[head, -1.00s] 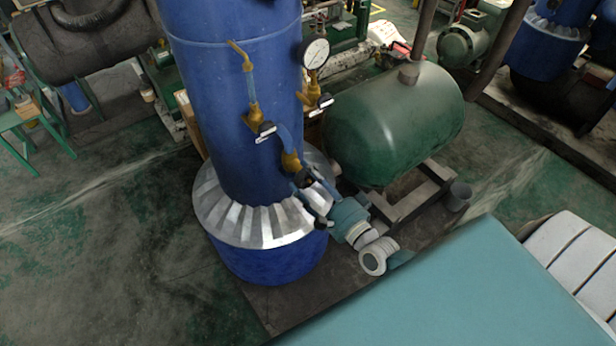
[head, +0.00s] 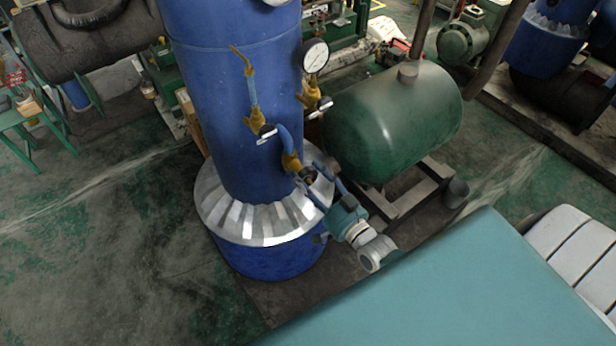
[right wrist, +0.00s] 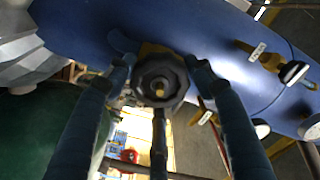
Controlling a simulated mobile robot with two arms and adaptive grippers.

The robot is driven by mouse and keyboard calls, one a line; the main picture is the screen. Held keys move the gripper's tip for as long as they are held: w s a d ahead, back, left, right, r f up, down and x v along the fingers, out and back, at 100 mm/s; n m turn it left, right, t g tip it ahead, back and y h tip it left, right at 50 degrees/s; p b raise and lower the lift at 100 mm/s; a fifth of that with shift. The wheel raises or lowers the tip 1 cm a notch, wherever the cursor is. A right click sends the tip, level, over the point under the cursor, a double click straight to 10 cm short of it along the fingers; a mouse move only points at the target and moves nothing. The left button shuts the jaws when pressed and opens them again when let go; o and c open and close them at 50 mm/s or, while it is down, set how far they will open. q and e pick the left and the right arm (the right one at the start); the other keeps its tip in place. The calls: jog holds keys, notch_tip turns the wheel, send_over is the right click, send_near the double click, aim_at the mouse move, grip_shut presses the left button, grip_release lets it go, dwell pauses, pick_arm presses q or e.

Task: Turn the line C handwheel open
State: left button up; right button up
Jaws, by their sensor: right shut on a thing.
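In the head view my right gripper (head: 318,180) is at the lowest brass valve (head: 291,162) on the front of the blue tank (head: 235,110). The fingers partly hide the wheel there. Two other brass valves, one at upper left (head: 255,122) and one at upper right (head: 311,97), carry white tags I cannot read. My left gripper is out of view.
A pressure gauge (head: 315,55) stands above the right valve. A green horizontal tank (head: 395,125) stands close to the right of my gripper. Open floor (head: 100,250) lies at the left.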

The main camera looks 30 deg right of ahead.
jog(key=n, duration=0.3)
jog(key=shift+r+n, duration=0.1)
jog(key=shift+n, duration=0.2)
jog(key=n+p, duration=0.1)
jog(key=n, duration=0.2)
jog(key=shift+n, duration=0.3)
jog(key=n, duration=0.3)
jog(key=shift+n, duration=0.4)
jog(key=n, duration=0.3)
jog(key=shift+n, duration=0.3)
jog(key=n+b, duration=0.1)
jog(key=n, duration=0.2)
jog(key=shift+n, duration=0.3)
jog(key=n+b, duration=0.1)
jog(key=n, duration=0.1)
jog(key=shift+n, duration=0.3)
jog(key=n+b, duration=0.2)
jog(key=n, duration=0.4)
jog(key=shift+a, duration=0.1)
jog(key=shift+n+b, duration=0.3)
jog(key=shift+n, duration=0.1)
